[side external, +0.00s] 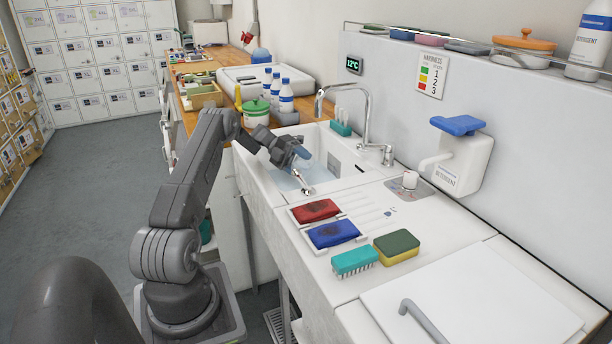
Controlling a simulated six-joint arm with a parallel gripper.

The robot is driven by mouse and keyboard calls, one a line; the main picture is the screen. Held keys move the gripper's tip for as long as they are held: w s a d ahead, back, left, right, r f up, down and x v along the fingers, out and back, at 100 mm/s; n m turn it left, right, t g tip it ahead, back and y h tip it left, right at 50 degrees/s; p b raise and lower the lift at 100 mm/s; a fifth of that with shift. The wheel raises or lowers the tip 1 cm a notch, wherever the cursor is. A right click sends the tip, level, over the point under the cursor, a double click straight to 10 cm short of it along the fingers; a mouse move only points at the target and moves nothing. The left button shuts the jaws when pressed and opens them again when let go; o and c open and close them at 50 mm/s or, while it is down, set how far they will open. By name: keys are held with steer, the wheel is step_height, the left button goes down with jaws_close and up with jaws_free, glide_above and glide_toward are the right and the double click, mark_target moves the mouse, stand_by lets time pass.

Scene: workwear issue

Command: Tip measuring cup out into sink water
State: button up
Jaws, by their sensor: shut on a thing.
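My gripper (293,158) is over the sink (276,202), at the sink's left side. It is shut on a small metallic piece, which I take to be the measuring cup (303,184). The cup hangs below the fingers and looks tilted. Its opening and contents are too small to make out. Pale blue water (286,183) shows in the basin below and beside the gripper. I cannot tell whether the cup touches the water.
A curved tap (367,115) rises behind the basin. Red (315,210) and blue (333,234) packs, a teal brush (355,261) and a sponge (396,246) lie on the drainer to the right. Bottles (286,96) and a green-lidded tub (256,112) stand behind the gripper.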

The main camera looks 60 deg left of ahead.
steer(key=shift+s+d+f, duration=0.1)
steer(key=shift+f, duration=0.05)
